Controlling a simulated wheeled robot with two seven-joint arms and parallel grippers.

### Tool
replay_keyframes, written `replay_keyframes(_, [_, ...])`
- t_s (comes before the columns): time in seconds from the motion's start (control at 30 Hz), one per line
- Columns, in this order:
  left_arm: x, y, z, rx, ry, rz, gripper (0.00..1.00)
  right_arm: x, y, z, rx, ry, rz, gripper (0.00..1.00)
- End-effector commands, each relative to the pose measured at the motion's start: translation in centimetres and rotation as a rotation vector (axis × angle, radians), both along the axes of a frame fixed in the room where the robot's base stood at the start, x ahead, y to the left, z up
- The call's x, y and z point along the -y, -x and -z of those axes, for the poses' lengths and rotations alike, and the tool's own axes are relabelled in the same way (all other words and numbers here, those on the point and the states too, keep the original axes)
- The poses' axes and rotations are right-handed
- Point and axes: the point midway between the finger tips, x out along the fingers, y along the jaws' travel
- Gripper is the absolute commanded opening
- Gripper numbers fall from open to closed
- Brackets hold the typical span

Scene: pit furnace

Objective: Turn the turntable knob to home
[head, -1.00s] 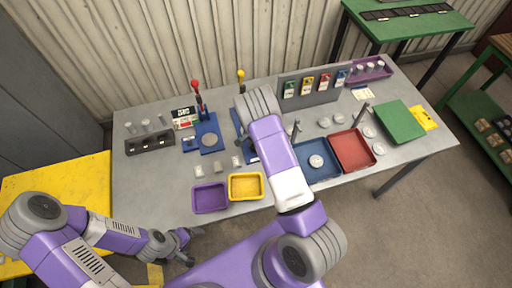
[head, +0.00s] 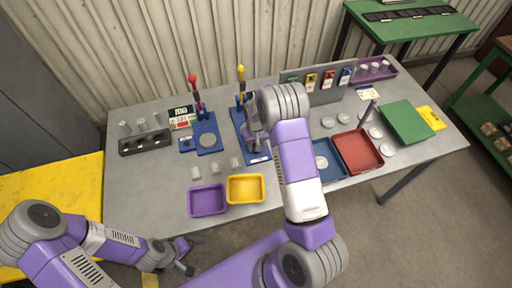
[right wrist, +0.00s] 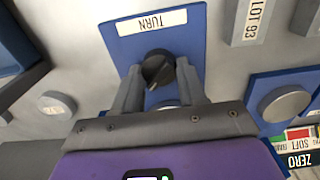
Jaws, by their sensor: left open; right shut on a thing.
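The turntable knob (right wrist: 157,68) is a black round knob on a blue plate (right wrist: 117,38) with a white TURN label, in the right wrist view. My right gripper (right wrist: 157,82) has one finger on each side of the knob and is shut on it. A grey disc (right wrist: 168,104) on the plate is partly hidden by the gripper. In the head view the blue plate (head: 258,156) lies mid-table, and my right gripper (head: 255,141) hides the knob. My left gripper (head: 187,258) is open and empty, in front of the table's front edge.
A red-handled lever (head: 194,90) and a yellow-handled lever (head: 241,82) stand at the back. Purple (head: 207,211) and yellow (head: 245,200) trays sit at the front. Blue (head: 326,174) and red (head: 376,164) trays lie right of my arm. Small grey blocks (head: 196,173) stand near the plate.

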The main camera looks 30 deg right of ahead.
Motion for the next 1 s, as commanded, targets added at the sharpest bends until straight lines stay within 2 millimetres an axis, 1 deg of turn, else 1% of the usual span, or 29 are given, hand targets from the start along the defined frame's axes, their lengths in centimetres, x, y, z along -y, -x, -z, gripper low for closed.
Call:
replay_keyframes(0.03, [0.0, 0.0, 0.5, 0.0, 0.0, 0.0, 0.87, 0.1, -0.1, 0.1, 0.004, 0.0, -0.045, 0.11])
replay_keyframes(0.2, [0.0, 0.0, 1.4, 0.0, 0.0, 0.0, 0.87, 0.0, -0.1, 0.1, 0.003, 0.0, -0.205, 0.11])
replay_keyframes(0.6, [0.0, 0.0, 2.9, 0.0, 0.0, 0.0, 0.87, -0.1, -0.1, 0.0, 0.003, 0.001, -0.557, 0.11])
replay_keyframes(0.8, [0.0, 0.0, 3.3, 0.0, 0.0, 0.0, 0.87, -0.1, -0.1, 0.0, 0.003, 0.001, -0.683, 0.11])
replay_keyframes(1.0, [0.0, 0.0, 3.5, 0.0, 0.0, 0.0, 0.87, -0.2, 0.0, -0.1, 0.002, 0.001, -0.759, 0.11])
